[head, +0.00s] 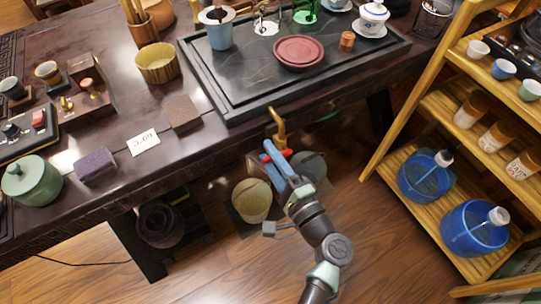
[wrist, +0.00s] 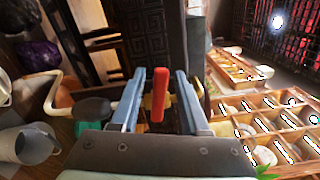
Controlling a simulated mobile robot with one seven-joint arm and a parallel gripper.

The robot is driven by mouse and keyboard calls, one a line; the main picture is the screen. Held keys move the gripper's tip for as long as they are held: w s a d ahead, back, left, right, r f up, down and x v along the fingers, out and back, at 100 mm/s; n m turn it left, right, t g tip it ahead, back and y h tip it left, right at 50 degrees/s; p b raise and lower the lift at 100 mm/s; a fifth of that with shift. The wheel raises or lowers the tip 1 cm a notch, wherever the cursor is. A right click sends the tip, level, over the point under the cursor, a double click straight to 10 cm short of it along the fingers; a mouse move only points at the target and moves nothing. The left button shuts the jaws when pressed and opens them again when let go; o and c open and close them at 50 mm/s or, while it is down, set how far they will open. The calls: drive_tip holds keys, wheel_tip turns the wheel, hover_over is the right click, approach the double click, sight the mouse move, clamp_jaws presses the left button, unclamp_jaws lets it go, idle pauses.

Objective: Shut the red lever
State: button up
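The red lever (head: 287,153) shows as a small red tip beside my gripper's fingers, below the brass tap (head: 278,125) at the table's front edge. In the wrist view the red lever (wrist: 160,93) stands upright in the picture, between my two blue fingers. My gripper (head: 270,152) is open, and in the wrist view (wrist: 159,88) gaps show between the lever and both fingers. A brass part (wrist: 148,101) shows behind the lever.
A black tea tray (head: 350,68) lies on the dark table above the tap. A cream bucket (head: 252,200) and a grey pot (head: 309,167) stand under the table edge near my gripper. A wooden shelf (head: 405,128) with blue water jugs (head: 474,226) stands at the right.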

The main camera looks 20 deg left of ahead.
clamp_jaws()
drive_tip(key=shift+f+n+b, duration=0.5)
drive_tip(key=shift+b, duration=0.5)
drive_tip(key=shift+f+n+b, duration=0.2)
drive_tip(key=shift+n+b, duration=0.5)
drive_tip(key=shift+b, duration=0.15)
drive_tip(key=shift+n, duration=0.3)
drive_tip(key=shift+r, duration=0.1)
drive_tip(key=shift+o, duration=0.9)
unclamp_jaws()
